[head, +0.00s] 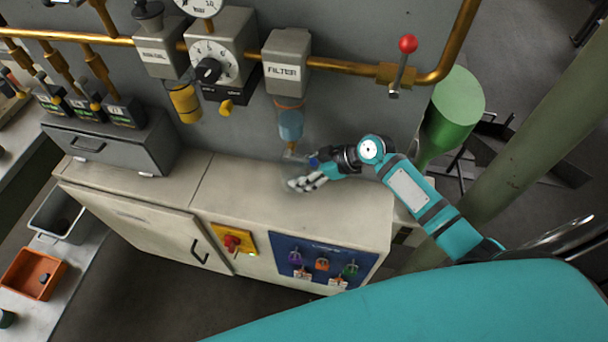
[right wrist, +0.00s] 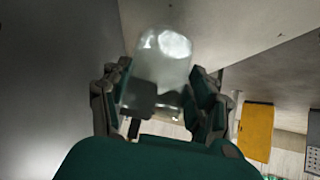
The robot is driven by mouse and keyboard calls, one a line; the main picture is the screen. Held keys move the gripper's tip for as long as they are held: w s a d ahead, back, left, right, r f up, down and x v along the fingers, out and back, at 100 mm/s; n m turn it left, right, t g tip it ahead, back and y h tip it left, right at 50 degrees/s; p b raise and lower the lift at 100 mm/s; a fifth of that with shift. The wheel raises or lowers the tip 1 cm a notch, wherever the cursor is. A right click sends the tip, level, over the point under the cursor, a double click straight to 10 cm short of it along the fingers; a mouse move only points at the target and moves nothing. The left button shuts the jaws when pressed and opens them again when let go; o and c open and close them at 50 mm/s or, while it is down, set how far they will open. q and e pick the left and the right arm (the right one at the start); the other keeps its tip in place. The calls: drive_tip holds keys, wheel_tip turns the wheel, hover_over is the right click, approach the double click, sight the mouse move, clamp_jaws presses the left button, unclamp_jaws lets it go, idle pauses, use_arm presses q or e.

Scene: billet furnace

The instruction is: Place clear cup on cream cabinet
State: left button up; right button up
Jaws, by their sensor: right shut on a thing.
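The clear cup (right wrist: 163,68) shows in the right wrist view between the two fingers of my right gripper (right wrist: 158,100). The fingers are shut on its sides. In the head view my right gripper (head: 306,182) is over the top of the cream cabinet (head: 235,197), towards its right part and near the back wall. The cup is hard to make out there, and I cannot tell whether it touches the cabinet top. My left gripper is not in view.
A filter unit (head: 288,55) hangs on the wall, its bowl (head: 290,122) close behind my right gripper. A grey drawer box (head: 110,147) stands on the cabinet's left part. The middle of the top is clear. A green cylinder (head: 452,110) stands to the right.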

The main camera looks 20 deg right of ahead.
wheel_tip(320, 180, down, 2)
drive_tip(key=shift+f, duration=0.1)
drive_tip(key=shift+f, duration=0.15)
drive_tip(key=o, duration=1.3)
drive_tip(key=shift+c, duration=0.2)
